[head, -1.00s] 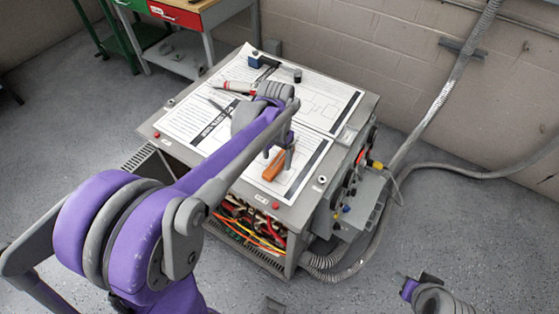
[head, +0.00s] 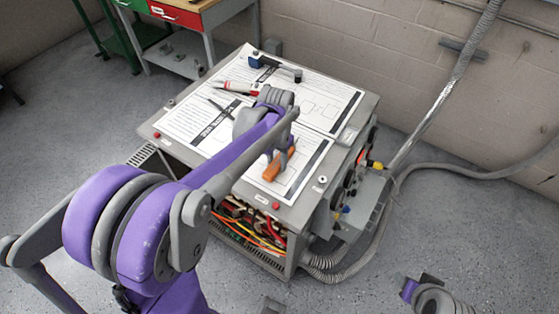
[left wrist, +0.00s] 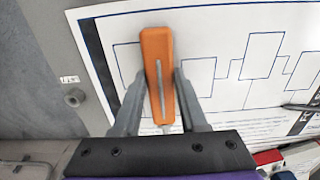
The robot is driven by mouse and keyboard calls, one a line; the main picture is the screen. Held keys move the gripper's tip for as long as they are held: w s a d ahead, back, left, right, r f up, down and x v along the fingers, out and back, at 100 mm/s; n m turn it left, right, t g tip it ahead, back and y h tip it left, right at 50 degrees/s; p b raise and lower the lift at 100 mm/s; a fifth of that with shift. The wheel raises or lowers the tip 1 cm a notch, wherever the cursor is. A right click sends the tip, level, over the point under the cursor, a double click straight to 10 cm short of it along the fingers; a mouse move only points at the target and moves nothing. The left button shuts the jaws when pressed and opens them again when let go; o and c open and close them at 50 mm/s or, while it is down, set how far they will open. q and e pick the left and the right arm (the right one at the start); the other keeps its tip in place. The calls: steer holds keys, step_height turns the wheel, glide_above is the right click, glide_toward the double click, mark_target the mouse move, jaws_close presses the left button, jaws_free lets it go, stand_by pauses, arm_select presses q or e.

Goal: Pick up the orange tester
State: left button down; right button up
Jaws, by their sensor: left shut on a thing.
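The orange tester (head: 274,169) is at the front of the white sheet on the grey cabinet top. The left wrist view shows its orange body (left wrist: 157,60) with a grey strip along it. My left gripper (head: 283,155) reaches down over the cabinet and is shut on the tester. Its two fingers (left wrist: 162,85) lie along either side of the tester's lower half. I cannot tell whether the tester is clear of the sheet. Part of my right arm shows at the lower right of the head view, away from the cabinet; its fingers cannot be made out.
A red-and-white tool (head: 238,87) and a blue item (head: 256,61) lie farther back on the cabinet (head: 312,205). Below the front edge is an open bay with coloured wires (head: 250,226). A grey conduit (head: 440,105) runs at the right. A workbench (head: 200,50) stands behind left.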

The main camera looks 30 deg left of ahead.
arm_select(q)
step_height(320, 180, up, 10)
steer(key=shift+p, duration=0.3)
steer(key=shift+s+f, duration=0.1)
stand_by(0.7)
